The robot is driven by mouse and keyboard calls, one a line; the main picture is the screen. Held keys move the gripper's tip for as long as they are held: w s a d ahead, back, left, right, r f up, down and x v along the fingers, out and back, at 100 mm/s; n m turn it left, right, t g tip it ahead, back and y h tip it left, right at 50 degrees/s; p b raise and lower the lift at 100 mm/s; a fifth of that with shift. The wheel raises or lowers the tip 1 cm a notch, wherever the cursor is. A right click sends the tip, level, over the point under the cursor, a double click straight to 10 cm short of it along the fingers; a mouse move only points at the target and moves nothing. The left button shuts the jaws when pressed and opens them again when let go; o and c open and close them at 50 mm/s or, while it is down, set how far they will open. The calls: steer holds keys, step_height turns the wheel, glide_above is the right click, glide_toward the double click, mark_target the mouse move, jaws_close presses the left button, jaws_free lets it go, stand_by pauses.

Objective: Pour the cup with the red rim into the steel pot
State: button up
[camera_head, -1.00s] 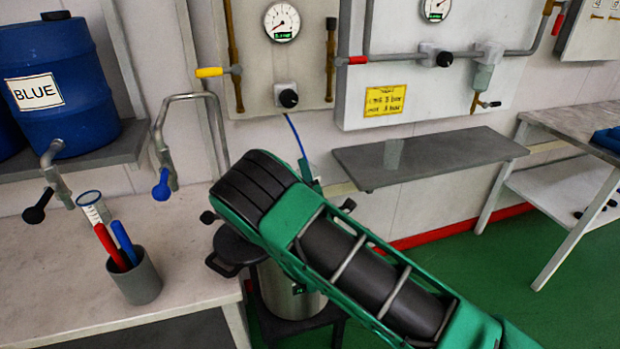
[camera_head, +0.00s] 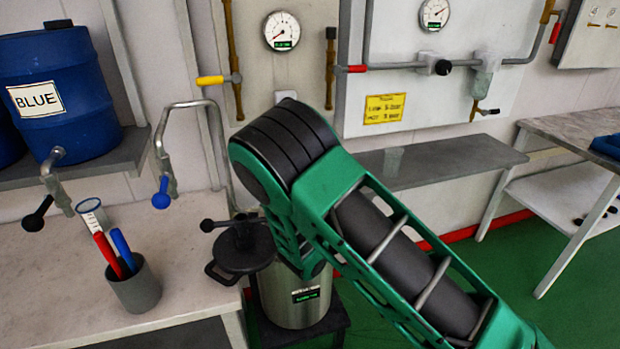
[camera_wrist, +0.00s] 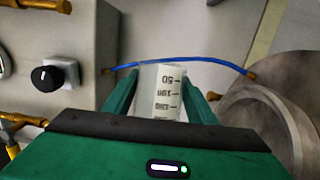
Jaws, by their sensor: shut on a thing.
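The steel pot (camera_head: 292,300) stands low beyond the counter's right end in the head view, with a small green display on its side. Its dark lid (camera_head: 238,252) sits at its upper left; my arm hides much of the opening. In the wrist view my gripper (camera_wrist: 160,92) is shut on a pale cup (camera_wrist: 161,84) with printed volume marks that read upside down. The cup's rim colour does not show clearly, nor do its contents. A round grey-brown metal thing (camera_wrist: 255,118), probably the pot, lies to the right of the cup. My gripper is hidden in the head view.
A clear cup with a blue rim (camera_head: 90,207) and a grey holder (camera_head: 138,288) with red and blue pens stand on the counter (camera_head: 190,270). A blue hose (camera_wrist: 215,62) runs behind the held cup. Another pale cup (camera_head: 393,158) stands on the wall shelf (camera_head: 450,160).

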steer(key=m+g, duration=0.1)
steer(key=m, duration=0.3)
steer(key=shift+d+r+m+g, duration=0.1)
steer(key=shift+r+m+g, duration=0.2)
steer(key=shift+r+g, duration=0.1)
steer(key=m+g, duration=0.1)
steer(key=m, duration=0.2)
steer(key=shift+r+g+y, duration=0.1)
steer(key=shift+g+y, duration=0.2)
steer(key=shift+y, duration=0.1)
steer(key=m+g, duration=0.1)
steer(key=m, duration=0.1)
steer(key=m+y, duration=0.1)
steer(key=m, duration=0.1)
steer(key=shift+w+d+r+g+y, duration=0.1)
steer(key=shift+r+g+y, duration=0.1)
steer(key=shift+g+y, duration=0.15)
steer(key=shift+r+m+g+y, duration=0.1)
steer(key=shift+m+g+y, duration=0.3)
steer(key=shift+m, duration=0.3)
steer(key=shift+a+m+g+y, duration=0.25)
steer(key=shift+m+y, duration=0.1)
steer(key=shift+m, duration=0.25)
steer(key=shift+d, duration=0.1)
